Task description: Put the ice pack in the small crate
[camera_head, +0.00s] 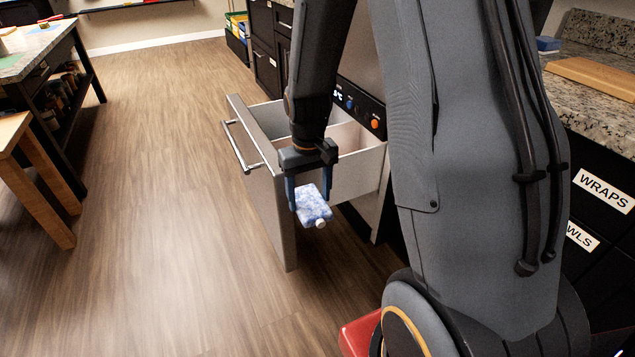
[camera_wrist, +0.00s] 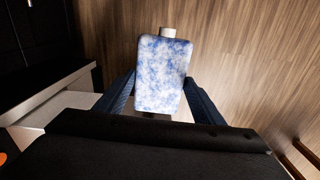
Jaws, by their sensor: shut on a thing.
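The ice pack (camera_head: 312,205) is a blue-and-white mottled flat pack with a white cap. My gripper (camera_head: 309,190) is shut on it, with the blue fingers on either side, and holds it in the air in front of the open drawer, above the wood floor. The wrist view shows the ice pack (camera_wrist: 163,74) between the fingers (camera_wrist: 158,92), cap pointing away. I cannot make out a small crate for certain; coloured bins (camera_head: 237,24) stand far off at the back.
An open drawer (camera_head: 257,165) with a bar handle juts out beside my gripper. A granite counter (camera_head: 592,105) with a wooden board (camera_head: 597,77) is at the right. Tables stand at the left. The wood floor (camera_head: 160,180) between is clear.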

